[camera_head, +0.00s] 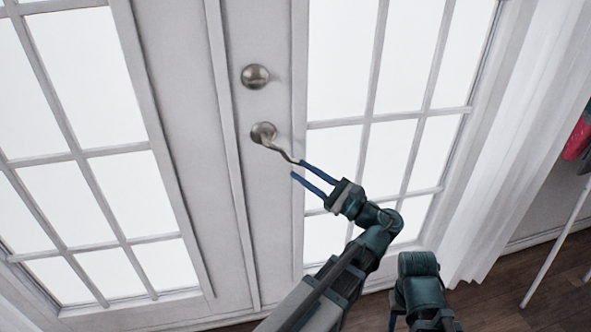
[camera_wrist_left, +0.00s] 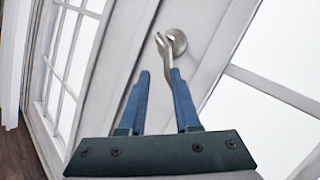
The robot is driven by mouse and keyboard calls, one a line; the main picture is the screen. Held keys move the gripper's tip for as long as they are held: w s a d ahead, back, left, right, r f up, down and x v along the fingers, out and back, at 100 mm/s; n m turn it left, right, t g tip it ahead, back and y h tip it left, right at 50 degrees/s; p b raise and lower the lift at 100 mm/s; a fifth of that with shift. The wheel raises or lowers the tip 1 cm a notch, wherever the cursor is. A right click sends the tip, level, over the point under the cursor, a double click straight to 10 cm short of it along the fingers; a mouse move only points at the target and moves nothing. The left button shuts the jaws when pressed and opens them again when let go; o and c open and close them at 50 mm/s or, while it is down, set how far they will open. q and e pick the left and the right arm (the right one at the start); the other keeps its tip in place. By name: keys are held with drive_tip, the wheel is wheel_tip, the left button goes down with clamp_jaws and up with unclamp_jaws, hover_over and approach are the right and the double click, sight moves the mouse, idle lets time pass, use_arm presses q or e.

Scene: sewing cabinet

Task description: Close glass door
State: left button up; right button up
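The white glass door (camera_head: 270,210) fills the middle and right of the head view, with a metal lever handle (camera_head: 263,133) and a round knob (camera_head: 255,77) above it. I cannot tell whether the door is fully shut. My left gripper (camera_head: 298,169) is open, its blue fingers apart and empty, at the free end of the lever. In the left wrist view the handle (camera_wrist_left: 172,43) lies just beyond the fingertips, and the lever end meets or nearly meets the right finger; contact is unclear. My right gripper is out of view.
Another glazed door panel (camera_head: 180,130) stands at the left. A white curtain (camera_head: 515,150) hangs at the right, with a pale pole (camera_head: 555,255) and a red item (camera_head: 577,138) beyond it. Brown wooden floor (camera_head: 500,285) shows at the lower right.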

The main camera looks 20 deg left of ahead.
use_arm(q)
drive_tip(key=shift+d, duration=0.1)
idle(0.4)
drive_tip(key=s+d+f+n+g+h, duration=0.1)
drive_tip(key=s+d+f+n+h, duration=0.1)
drive_tip(key=f+h, duration=0.5)
drive_tip(key=s+d+f+n+h, duration=0.1)
drive_tip(key=s+f+n+h, duration=0.15)
drive_tip(key=f, duration=0.75)
drive_tip(key=s+d+f+n+g+h, duration=0.1)
drive_tip(key=s+d+f+n+h, duration=0.3)
drive_tip(key=d, duration=0.4)
drive_tip(key=s+d+f+n+g+h, duration=0.2)
drive_tip(key=s+d+f+h, duration=0.2)
drive_tip(key=d+f+h, duration=0.3)
wheel_tip(320, 180, up, 31)
drive_tip(key=d+y+p, duration=0.1)
drive_tip(key=p, duration=2.9)
drive_tip(key=shift+f, duration=0.15)
drive_tip(key=shift+o, duration=0.3)
drive_tip(key=shift+w, duration=0.1)
